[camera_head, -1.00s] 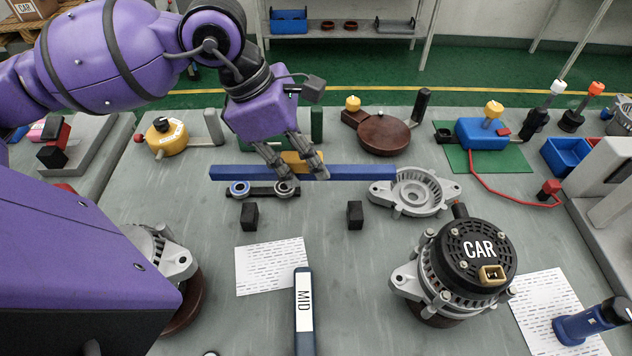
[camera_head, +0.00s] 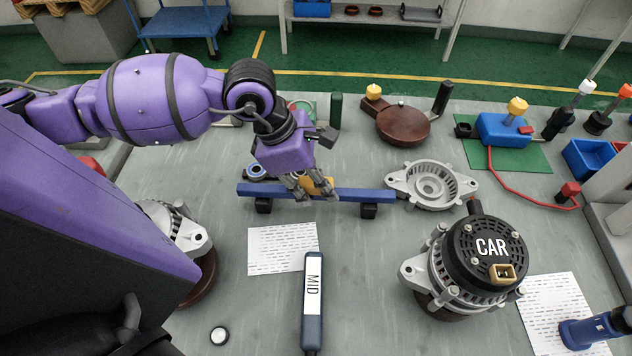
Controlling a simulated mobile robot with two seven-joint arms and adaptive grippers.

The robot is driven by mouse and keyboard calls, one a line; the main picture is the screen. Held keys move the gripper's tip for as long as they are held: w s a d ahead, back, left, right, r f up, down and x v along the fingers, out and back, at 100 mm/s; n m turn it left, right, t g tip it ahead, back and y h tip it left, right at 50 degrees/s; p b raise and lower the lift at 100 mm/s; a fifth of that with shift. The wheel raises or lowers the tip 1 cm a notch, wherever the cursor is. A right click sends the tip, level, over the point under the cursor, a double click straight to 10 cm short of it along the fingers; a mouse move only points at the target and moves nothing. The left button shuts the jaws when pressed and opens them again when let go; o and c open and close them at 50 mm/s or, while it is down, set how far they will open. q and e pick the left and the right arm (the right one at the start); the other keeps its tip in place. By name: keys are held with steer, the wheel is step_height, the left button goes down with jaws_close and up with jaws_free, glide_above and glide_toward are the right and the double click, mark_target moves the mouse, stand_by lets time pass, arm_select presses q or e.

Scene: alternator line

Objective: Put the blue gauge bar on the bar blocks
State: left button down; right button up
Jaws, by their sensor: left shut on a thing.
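The blue gauge bar (camera_head: 358,195) lies level, left to right, at the middle of the bench. Its yellow middle part (camera_head: 317,185) is between the fingers of my left gripper (camera_head: 312,196), which is shut on it. The two black bar blocks show directly under the bar, the left block (camera_head: 264,205) near its left end and the right block (camera_head: 368,211) near its right end. The bar hides the block tops, and it looks to be at or very close to them; I cannot tell whether it touches. My right gripper is not in view.
A grey alternator housing (camera_head: 431,184) lies close to the bar's right end. A CAR alternator (camera_head: 478,258) stands at right front. A printed sheet (camera_head: 282,248) and a MID-labelled tool (camera_head: 313,300) lie in front of the bar. A brown round stand (camera_head: 403,125) is behind.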

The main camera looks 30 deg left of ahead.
arm_select(q)
steer(key=shift+r, duration=0.1)
steer(key=c, duration=1.5)
jaws_free()
steer(key=shift+r, duration=0.15)
steer(key=p+v, duration=0.1)
steer(key=v, duration=1)
steer(key=shift+a+r, duration=0.1)
steer(key=shift+r, duration=0.25)
